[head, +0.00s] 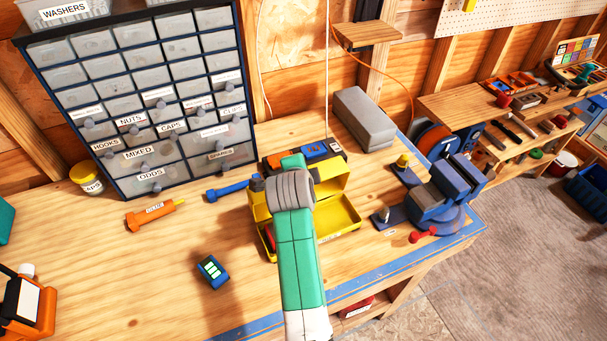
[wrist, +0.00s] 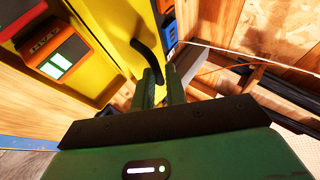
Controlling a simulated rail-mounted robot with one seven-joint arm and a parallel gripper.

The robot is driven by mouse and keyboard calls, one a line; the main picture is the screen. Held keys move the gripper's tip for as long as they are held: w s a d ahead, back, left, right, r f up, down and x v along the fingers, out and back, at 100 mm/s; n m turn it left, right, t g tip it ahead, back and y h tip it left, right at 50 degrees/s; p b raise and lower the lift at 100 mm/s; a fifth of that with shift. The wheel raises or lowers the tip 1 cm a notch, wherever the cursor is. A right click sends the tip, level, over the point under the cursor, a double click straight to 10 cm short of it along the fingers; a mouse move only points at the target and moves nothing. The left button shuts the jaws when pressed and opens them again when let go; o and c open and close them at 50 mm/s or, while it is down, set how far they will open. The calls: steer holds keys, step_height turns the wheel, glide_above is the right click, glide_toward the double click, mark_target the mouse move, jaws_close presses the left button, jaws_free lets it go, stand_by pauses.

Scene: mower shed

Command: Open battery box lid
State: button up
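The yellow battery box (head: 352,226) stands in the middle of the bench, also seen in the wrist view (wrist: 98,75). Its lid (head: 332,186) is raised, exposing part of the inside. In the wrist view the lid (wrist: 122,22) stands up beside the opening and carries a curved black handle (wrist: 146,58). My gripper (wrist: 162,88) has its green fingers close together around the handle's lower end, and seems shut on it. A battery with green bars (wrist: 58,62) shows inside the box. In the head view my arm hides the gripper, the handle and part of the box.
A blue battery (head: 212,271), an orange tool (head: 150,213) and a blue tool (head: 230,188) lie left of the box. A drawer cabinet (head: 150,110) stands behind left, a grey case (head: 364,118) behind right, and a blue vise (head: 440,198) to the right.

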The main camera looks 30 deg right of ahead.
steer(key=o, duration=0.3)
steer(key=shift+w+r, duration=0.1)
steer(key=b+v, duration=0.1)
steer(key=v, duration=0.7)
